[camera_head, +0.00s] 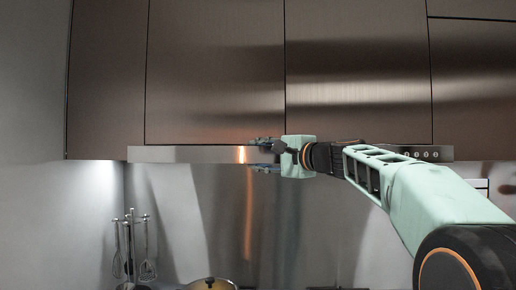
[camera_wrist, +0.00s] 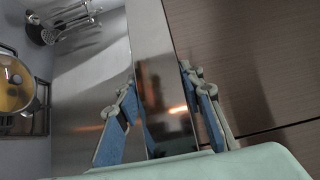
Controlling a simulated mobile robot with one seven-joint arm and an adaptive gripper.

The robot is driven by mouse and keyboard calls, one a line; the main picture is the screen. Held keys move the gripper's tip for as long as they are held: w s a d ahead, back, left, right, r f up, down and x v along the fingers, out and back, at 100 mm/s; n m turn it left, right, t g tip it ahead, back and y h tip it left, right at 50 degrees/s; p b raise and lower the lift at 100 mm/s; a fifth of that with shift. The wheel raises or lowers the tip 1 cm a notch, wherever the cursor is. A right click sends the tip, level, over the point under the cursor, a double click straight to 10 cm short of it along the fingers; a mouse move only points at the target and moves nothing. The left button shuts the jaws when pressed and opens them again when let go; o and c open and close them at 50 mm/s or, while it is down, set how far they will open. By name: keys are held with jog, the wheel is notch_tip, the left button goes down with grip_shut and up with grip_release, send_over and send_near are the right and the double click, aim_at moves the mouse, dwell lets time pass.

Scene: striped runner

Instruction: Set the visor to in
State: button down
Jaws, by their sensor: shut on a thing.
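The visor (camera_head: 190,154) is a long, shiny metal strip under the cabinets in the head view. A row of small round controls shows near its right end. My gripper (camera_head: 258,156) has one finger above and one below the strip, left of its middle. In the wrist view the visor (camera_wrist: 150,45) runs between the two blue-padded fingers of my gripper (camera_wrist: 163,100), which is shut on it. My gripper and arm hide part of the visor's right half in the head view.
Brown cabinet doors (camera_head: 215,75) stand directly above the visor. Utensils (camera_head: 137,245) hang at the lower left. A yellowish pot (camera_head: 210,284) is at the bottom edge and shows in the wrist view (camera_wrist: 14,85).

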jog(key=w+p, duration=0.1)
jog(key=w, duration=0.2)
jog(key=w+p, duration=0.1)
jog(key=w, duration=0.1)
jog(key=shift+w+d+r+p, duration=0.15)
jog(key=shift+w+r+p, duration=0.05)
jog(key=shift+w+p, duration=0.2)
jog(key=shift+r, duration=0.1)
jog(key=c, duration=1.7)
grip_release()
jog(key=o, duration=0.4)
jog(key=shift+w+f, duration=0.2)
jog(key=shift+o, duration=0.2)
jog(key=shift+s, duration=0.1)
jog(key=shift+f, duration=0.1)
jog(key=v, duration=1.2)
